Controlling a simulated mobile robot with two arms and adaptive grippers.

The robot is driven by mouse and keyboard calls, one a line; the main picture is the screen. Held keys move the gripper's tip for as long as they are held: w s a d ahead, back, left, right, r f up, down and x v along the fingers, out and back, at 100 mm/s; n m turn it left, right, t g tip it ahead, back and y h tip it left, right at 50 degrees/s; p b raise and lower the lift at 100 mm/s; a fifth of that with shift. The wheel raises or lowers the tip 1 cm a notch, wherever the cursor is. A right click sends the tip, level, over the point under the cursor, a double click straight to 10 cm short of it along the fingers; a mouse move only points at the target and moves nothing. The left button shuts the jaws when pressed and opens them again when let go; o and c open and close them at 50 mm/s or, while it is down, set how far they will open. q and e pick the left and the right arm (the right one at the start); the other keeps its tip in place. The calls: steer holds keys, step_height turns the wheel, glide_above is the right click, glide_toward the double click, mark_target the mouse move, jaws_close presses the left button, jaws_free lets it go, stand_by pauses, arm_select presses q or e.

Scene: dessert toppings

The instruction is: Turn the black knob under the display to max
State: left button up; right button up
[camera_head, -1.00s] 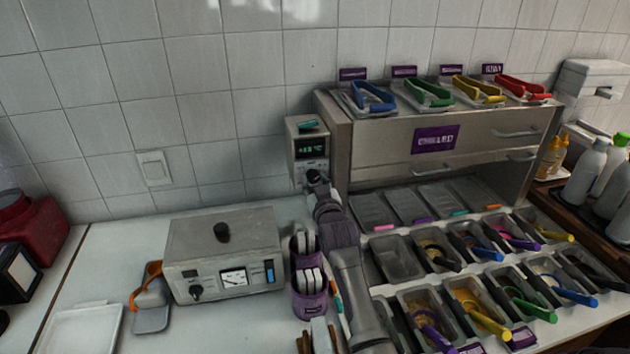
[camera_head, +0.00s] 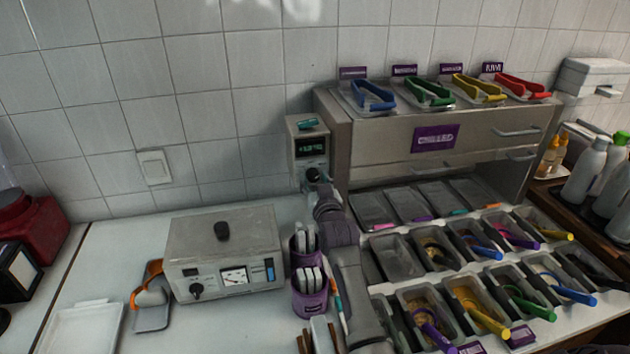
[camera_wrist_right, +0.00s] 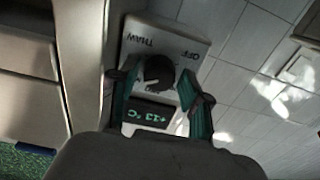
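The black knob (camera_head: 313,174) sits under the green-lit display (camera_head: 311,145) on the front of a grey control box (camera_head: 304,127) left of the chilled cabinet. In the right wrist view the knob (camera_wrist_right: 158,72) shows upside down, with the display (camera_wrist_right: 150,114) reading about +13 °C. "THAW" and "OFF" are printed beside the knob. My right gripper (camera_head: 317,182) is at the knob; in the wrist view its teal fingers (camera_wrist_right: 157,82) stand on either side of it, apart, with small gaps visible. Contact is unclear. My left gripper is out of view.
The chilled cabinet (camera_head: 400,160) stands right of the control box, with topping trays in front. Purple cups (camera_head: 309,291) stand close left of my right arm. A grey device with a dial (camera_head: 224,250) is further left.

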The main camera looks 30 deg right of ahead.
steer(key=shift+o, duration=0.4)
steer(key=v, duration=1.2)
